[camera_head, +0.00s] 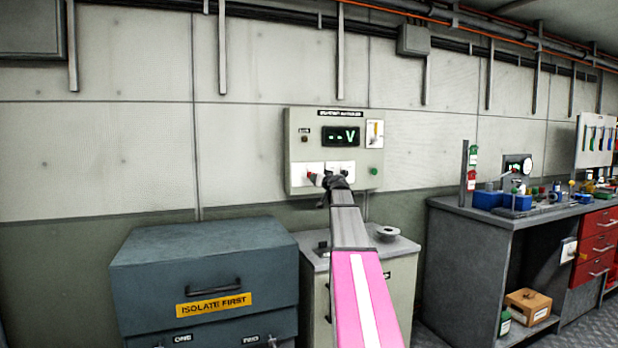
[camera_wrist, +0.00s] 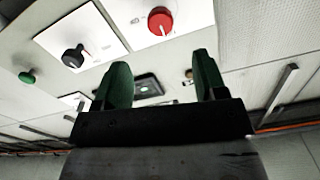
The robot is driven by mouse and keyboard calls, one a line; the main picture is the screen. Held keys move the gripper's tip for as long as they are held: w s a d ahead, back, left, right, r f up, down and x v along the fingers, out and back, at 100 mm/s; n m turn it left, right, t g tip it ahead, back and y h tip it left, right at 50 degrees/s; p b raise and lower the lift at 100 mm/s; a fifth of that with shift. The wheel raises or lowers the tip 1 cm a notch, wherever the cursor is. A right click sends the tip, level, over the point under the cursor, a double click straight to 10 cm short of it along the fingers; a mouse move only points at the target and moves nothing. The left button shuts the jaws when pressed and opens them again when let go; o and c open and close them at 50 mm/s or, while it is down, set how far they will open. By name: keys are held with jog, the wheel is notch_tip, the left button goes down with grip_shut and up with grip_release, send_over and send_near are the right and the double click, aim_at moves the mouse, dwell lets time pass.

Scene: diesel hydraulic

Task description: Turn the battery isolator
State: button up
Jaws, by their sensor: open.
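A grey control panel (camera_head: 295,130) hangs on the wall with a green display (camera_head: 341,136) reading "--V". A red rotary knob (camera_wrist: 161,20) on a white plate shows in the wrist view; I take it as the battery isolator. It shows small at the panel's lower left in the head view (camera_head: 309,174). A black knob (camera_wrist: 74,56) sits beside it. My gripper (camera_wrist: 162,62) is open, its two green fingers apart with nothing between them. It is in front of the panel, close to the red knob. In the head view my arm hides part of the panel's lower edge.
A green button (camera_head: 373,171) is at the panel's lower right. A blue-grey "ISOLATE FIRST" chest (camera_head: 200,260) stands at left, and a pale cabinet (camera_head: 404,272) stands below the panel. A cluttered workbench (camera_head: 452,207) is at right. Conduits run along the wall above.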

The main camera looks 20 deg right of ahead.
jog(key=w, duration=1)
jog(key=shift+w+a, duration=0.15)
jog(key=shift+w, duration=0.2)
jog(key=c, duration=0.9)
